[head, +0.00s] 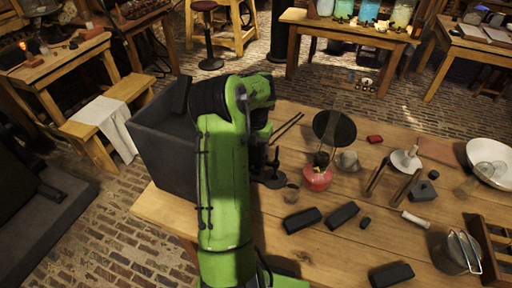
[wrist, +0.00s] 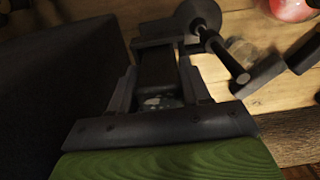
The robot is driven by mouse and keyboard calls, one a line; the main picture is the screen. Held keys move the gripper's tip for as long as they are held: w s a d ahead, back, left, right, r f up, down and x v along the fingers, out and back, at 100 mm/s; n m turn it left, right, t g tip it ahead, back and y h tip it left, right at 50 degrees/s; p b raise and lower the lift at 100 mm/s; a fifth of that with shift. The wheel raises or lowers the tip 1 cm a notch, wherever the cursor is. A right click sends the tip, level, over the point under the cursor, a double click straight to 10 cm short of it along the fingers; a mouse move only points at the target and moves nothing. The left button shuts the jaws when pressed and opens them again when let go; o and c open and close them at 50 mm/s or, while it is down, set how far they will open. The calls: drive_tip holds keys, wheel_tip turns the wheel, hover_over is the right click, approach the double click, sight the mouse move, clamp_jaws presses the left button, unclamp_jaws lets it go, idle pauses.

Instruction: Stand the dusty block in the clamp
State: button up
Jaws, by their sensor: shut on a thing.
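In the wrist view my gripper (wrist: 160,82) is shut on a dark block (wrist: 158,68), which lies between the two fingers. A pale, mottled patch shows close to the palm. A black stand with a round base and a rod, which looks like the clamp (wrist: 200,16), is just beyond the fingers to the upper right. Whether the block touches it I cannot tell. In the head view the black clamp base (head: 270,179) stands on the table, partly behind my green arm. My arm hides the gripper and the held block there.
A large dark grey box (head: 158,150) stands left of my arm, and its wall (wrist: 50,80) fills the wrist view's left. A red burner (head: 317,178) and small glass (head: 291,192) are right of the clamp. Dark blocks (head: 302,220) (head: 342,215) (head: 391,275) lie at the front.

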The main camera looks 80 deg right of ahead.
drive_tip(key=shift+f+b, duration=0.95)
drive_tip(key=shift+f, duration=0.25)
drive_tip(key=o, duration=1.3)
drive_tip(key=shift+r, duration=0.15)
wheel_tip(320, 180, up, 16)
drive_tip(key=p, duration=0.4)
drive_tip(key=shift+f, duration=0.2)
